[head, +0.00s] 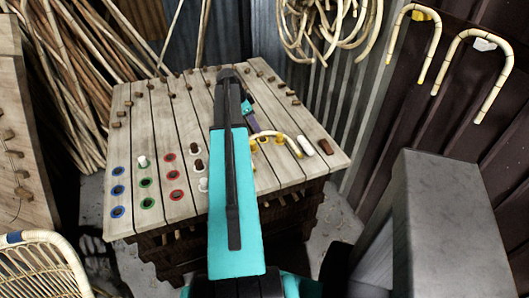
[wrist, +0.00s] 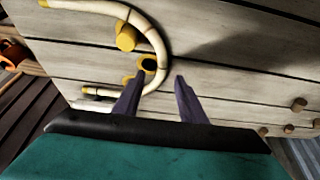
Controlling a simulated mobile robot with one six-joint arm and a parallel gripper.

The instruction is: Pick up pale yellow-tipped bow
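A pale cane bow with yellow tips (head: 283,135) lies curved on the slatted table top, right of my arm. In the wrist view the bow (wrist: 160,42) bends around a yellow peg (wrist: 125,38) and a yellow-ringed hole (wrist: 147,62). In the head view my arm hides most of the gripper (head: 250,112).
The slatted table (head: 140,215) has brown pegs and blue, green and red ringed holes. A white peg (head: 308,146) is right of the bow. Two more bows hang on the dark wall, one on a yellow holder (head: 421,16), one on a white holder (head: 484,44). A grey block (head: 450,220) stands at right.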

